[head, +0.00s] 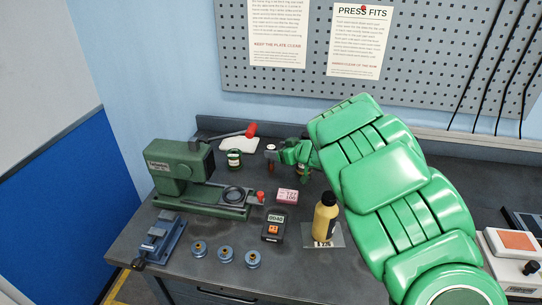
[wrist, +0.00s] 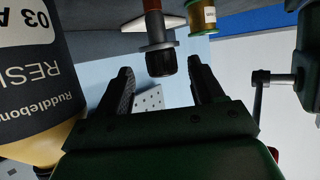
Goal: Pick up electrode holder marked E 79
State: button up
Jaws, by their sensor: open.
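My gripper (head: 272,154) is open at the back middle of the bench, beside a small upright red-brown piece (head: 271,167). In the wrist view my open jaws (wrist: 160,82) point at a red-brown rod with a grey collar and black end (wrist: 160,58). It lies in line with the gap between the fingertips, with no clear contact. It looks like the same piece, and I can read no E 79 mark on it. Blue round parts with copper-coloured centres (head: 225,254) stand in a row at the front; no marks on them are readable.
A green press (head: 182,165) and blue vise (head: 160,238) stand left. A green-and-amber spool (head: 234,159) stands at the back.

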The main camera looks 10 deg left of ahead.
jog(key=shift+x, duration=2.75)
jog(key=shift+s, duration=0.1)
jog(key=c, duration=1.2)
